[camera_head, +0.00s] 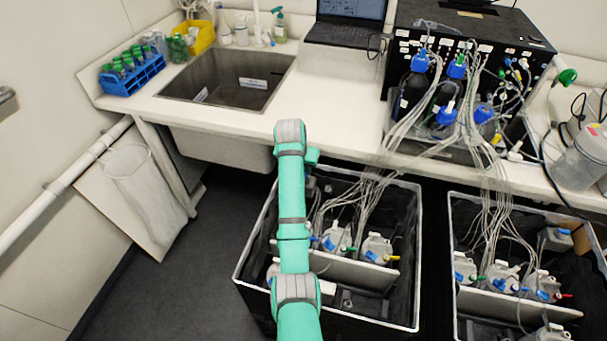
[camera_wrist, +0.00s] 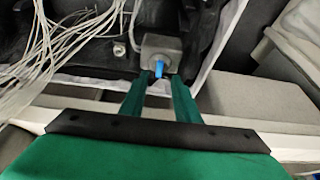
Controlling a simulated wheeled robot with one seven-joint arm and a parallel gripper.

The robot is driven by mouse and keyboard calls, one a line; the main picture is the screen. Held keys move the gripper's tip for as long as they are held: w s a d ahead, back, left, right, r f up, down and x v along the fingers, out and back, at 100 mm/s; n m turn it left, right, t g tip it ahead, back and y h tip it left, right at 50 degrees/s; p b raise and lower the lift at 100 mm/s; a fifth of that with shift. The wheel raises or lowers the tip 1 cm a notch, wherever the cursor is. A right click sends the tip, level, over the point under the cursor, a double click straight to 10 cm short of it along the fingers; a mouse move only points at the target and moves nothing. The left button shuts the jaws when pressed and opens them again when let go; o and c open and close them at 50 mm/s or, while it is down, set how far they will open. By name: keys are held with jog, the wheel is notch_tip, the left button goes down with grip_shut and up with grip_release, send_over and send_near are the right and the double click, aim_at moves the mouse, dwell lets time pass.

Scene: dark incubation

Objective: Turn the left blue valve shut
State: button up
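In the wrist view, a blue valve handle (camera_wrist: 159,69) sticks out from a small grey block (camera_wrist: 161,48). My gripper (camera_wrist: 160,79) is open. Its two green fingers point at the block, with one tip on each side of the blue handle. I see a narrow gap beside the handle, but whether either finger touches it I cannot tell. In the head view my teal arm (camera_head: 293,245) reaches over the left black crate (camera_head: 405,240), and my gripper and this valve are hidden behind it.
Thin clear tubes (camera_wrist: 45,45) hang left of the valve in the wrist view. In the head view, white bottles (camera_head: 378,246) with small blue taps stand in the left crate. A right crate (camera_head: 453,225) holds more bottles. A counter with a sink (camera_head: 228,80) lies behind.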

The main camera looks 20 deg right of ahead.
jog(key=shift+x, duration=3)
jog(key=shift+d, duration=0.1)
grip_shut()
